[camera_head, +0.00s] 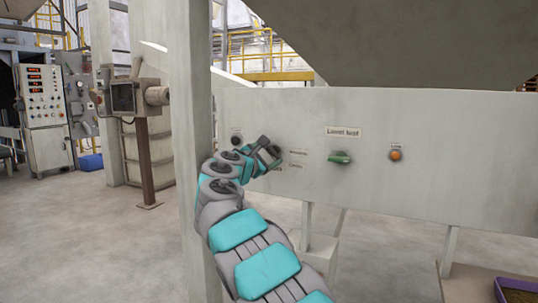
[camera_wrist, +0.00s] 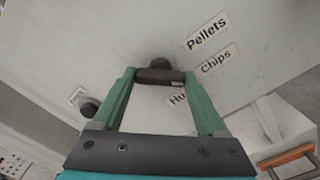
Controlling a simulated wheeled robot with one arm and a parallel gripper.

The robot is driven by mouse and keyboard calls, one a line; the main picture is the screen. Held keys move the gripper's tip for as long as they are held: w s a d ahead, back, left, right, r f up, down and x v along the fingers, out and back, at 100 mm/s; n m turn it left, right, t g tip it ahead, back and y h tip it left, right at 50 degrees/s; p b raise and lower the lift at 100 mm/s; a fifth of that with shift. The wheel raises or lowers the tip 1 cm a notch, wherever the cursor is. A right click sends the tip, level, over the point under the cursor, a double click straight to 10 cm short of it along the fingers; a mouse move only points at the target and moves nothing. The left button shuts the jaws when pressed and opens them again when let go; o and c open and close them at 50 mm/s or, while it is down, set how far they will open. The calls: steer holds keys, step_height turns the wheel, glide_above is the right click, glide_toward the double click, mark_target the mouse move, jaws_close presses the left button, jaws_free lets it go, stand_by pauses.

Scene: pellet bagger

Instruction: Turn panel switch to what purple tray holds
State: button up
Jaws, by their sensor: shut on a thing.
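The panel switch (camera_wrist: 159,75) is a dark knob with a bar-shaped handle on the pale panel (camera_head: 450,165). My gripper (camera_wrist: 160,78) is shut on the handle, one green finger at each end. In the head view my gripper (camera_head: 274,156) is at the panel and hides the switch. The labels "Pellets" (camera_wrist: 207,33) and "Chips" (camera_wrist: 216,60) show beside the switch. A third label (camera_wrist: 178,98), starting "Hu", is partly covered by a finger. The purple tray (camera_head: 503,289) is cut off at the lower right; it holds brownish material that I cannot identify.
A green knob (camera_head: 340,158) sits under a "Level test" label, with an orange button (camera_head: 396,155) to its right. A black button (camera_head: 237,141) is left of my gripper. A pale post (camera_head: 189,110) stands left of my arm.

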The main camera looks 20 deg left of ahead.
steer(key=c, duration=0.6)
steer(key=shift+m, duration=0.4)
steer(key=m+b, duration=0.1)
steer(key=m, duration=0.2)
steer(key=shift+w+f+m, duration=0.1)
steer(key=shift+f+m, duration=0.05)
steer(key=shift+m, duration=2.45)
steer(key=o, duration=1.3)
